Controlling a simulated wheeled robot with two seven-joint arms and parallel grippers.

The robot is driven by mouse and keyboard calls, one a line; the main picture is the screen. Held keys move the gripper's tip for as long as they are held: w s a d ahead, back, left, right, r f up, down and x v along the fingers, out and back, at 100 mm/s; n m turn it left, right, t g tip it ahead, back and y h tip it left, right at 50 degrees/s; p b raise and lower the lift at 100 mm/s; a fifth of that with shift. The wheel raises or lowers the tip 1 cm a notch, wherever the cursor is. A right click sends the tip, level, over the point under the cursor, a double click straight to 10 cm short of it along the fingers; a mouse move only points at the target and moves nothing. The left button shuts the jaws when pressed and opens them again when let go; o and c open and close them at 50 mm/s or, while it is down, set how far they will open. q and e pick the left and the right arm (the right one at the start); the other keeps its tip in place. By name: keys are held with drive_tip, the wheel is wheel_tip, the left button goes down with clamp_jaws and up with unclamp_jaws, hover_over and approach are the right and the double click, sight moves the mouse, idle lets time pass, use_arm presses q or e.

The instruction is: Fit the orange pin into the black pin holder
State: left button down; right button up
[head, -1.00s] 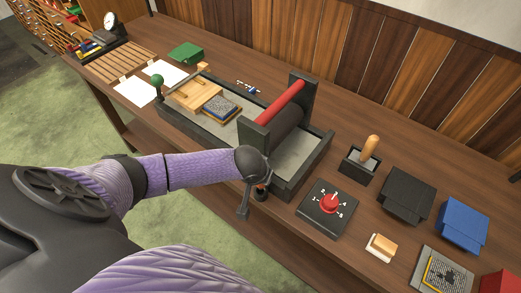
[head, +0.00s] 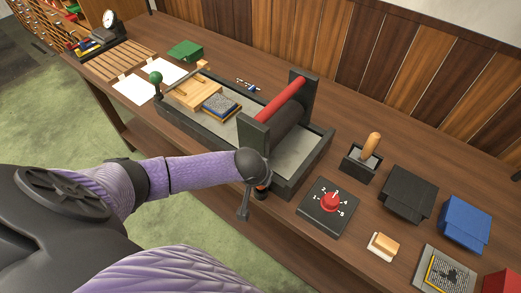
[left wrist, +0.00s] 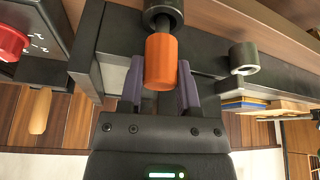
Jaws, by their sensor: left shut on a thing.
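The orange pin (left wrist: 161,62) is between the two fingers of my left gripper (left wrist: 161,88), which is shut on it. A dark shaft runs from the pin's orange end to a black cylinder, seemingly the black pin holder (left wrist: 162,10), at the top of the left wrist view. The shaft's far end is hidden at the cylinder, so I cannot tell how deep it sits. In the head view my left gripper (head: 260,184) is at the near side of the press frame, and only a bit of orange shows there. My right gripper is not in view.
The press (head: 286,172) with its red roller bar stands beside the gripper. A dial box with a red knob (head: 331,202) is close on the right. A grey ring (left wrist: 243,57) sits on the frame's side. A wooden-handled tool (head: 373,143) stands farther right.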

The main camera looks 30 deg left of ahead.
use_arm(q)
drive_tip(key=shift+f+b, duration=0.55)
drive_tip(key=shift+f, duration=0.45)
drive_tip(key=shift+c, duration=1.2)
unclamp_jaws()
drive_tip(key=p+v, duration=0.4)
drive_tip(key=v, duration=0.6)
